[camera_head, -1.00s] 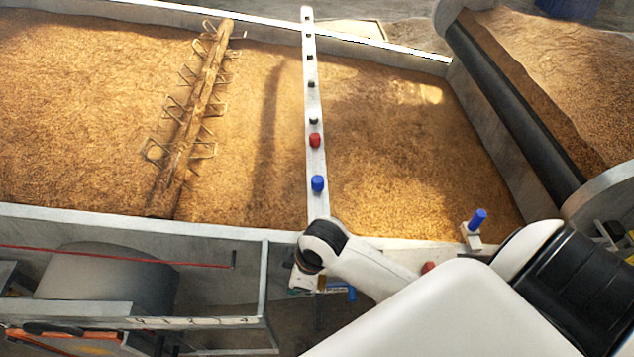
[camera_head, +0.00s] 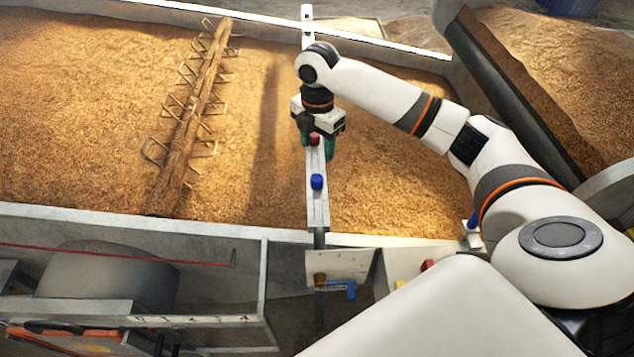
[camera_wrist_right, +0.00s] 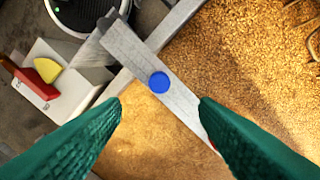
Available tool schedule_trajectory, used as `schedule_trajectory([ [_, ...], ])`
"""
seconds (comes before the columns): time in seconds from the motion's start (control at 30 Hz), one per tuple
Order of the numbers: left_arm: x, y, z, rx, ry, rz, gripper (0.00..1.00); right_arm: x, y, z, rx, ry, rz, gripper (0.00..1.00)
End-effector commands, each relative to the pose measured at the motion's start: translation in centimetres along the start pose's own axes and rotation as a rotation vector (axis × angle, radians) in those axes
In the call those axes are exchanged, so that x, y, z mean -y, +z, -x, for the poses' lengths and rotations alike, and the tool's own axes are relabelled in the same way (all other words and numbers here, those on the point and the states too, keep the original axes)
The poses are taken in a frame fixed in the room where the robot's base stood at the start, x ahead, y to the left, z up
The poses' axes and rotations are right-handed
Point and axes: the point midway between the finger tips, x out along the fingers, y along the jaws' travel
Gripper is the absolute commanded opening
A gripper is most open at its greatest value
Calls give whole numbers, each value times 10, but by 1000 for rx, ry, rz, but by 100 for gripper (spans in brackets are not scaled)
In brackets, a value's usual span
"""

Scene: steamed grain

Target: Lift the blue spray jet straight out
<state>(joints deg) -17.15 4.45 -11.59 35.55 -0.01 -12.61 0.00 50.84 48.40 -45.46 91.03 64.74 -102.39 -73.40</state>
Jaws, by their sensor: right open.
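A blue spray jet (camera_head: 317,182) sits upright on the pale bar (camera_head: 318,211) that crosses the grain bed. In the right wrist view the blue spray jet (camera_wrist_right: 159,82) shows as a round blue top on the bar, between the lines of my fingers. My right gripper (camera_head: 317,150) is over the bar, just beyond the blue jet, by a red jet (camera_head: 313,139). Its green fingers (camera_wrist_right: 160,103) are open and apart, with nothing held. Another blue piece (camera_head: 472,220) stands on a small holder at the right, partly hidden by my arm. My left gripper is out of view.
A wooden rake beam (camera_head: 196,115) with wire loops lies over the grain at left. The bed's front wall (camera_head: 150,226) and a dark roller (camera_head: 520,100) border the area. In the wrist view, a white box (camera_wrist_right: 48,92) with red and yellow parts stands at left.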

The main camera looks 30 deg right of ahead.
Motion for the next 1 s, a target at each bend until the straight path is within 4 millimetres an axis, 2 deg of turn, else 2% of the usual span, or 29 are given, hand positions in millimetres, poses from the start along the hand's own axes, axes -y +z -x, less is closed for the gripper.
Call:
schedule_trajectory([
  [0.07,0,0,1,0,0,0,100,0,-3,-6,1,6,4,55],
  [0.3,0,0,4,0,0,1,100,-1,-2,-48,3,6,4,55],
  [0.57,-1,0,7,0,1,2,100,0,-1,-69,2,2,5,55],
  [0.83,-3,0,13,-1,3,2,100,-2,2,-108,1,3,4,55],
  [1.0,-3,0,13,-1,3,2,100,-2,2,-116,1,1,4,55],
])
